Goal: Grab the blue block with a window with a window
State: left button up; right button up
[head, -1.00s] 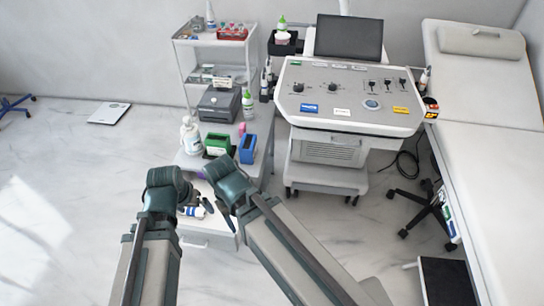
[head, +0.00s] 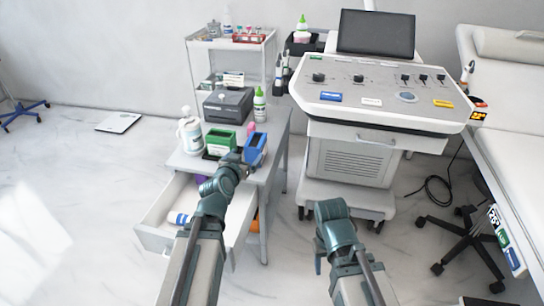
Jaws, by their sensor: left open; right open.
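The blue block (head: 254,149) with a dark opening in its top stands on the light grey cart top, at its front right, beside a green block (head: 219,142) with a similar opening. My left gripper (head: 240,163) is at the front edge of the cart, just in front of the blue and green blocks. It is open, with its fingers small and partly hidden against the blocks; I cannot tell whether it touches the blue block. My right gripper (head: 318,262) is open and empty, low in front of the console, away from the blocks.
A white pump bottle (head: 190,134) stands left of the green block. A dark grey printer (head: 229,104) and a green-capped bottle (head: 260,106) stand behind. An open drawer (head: 155,235) sticks out below the cart top. A console (head: 380,96) stands to the right.

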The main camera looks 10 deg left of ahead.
aim_at(256, 143)
pick_arm(q)
jog(key=shift+b+x, duration=1.3)
jog(key=shift+x, duration=3)
jog(key=x, duration=0.1)
jog(key=b+x, duration=0.1)
jog(key=x, duration=0.1)
jog(key=f+b+x, duration=0.1)
jog(key=x, duration=0.1)
jog(key=shift+a, duration=0.25)
jog(key=shift+s, duration=0.1)
grip_shut()
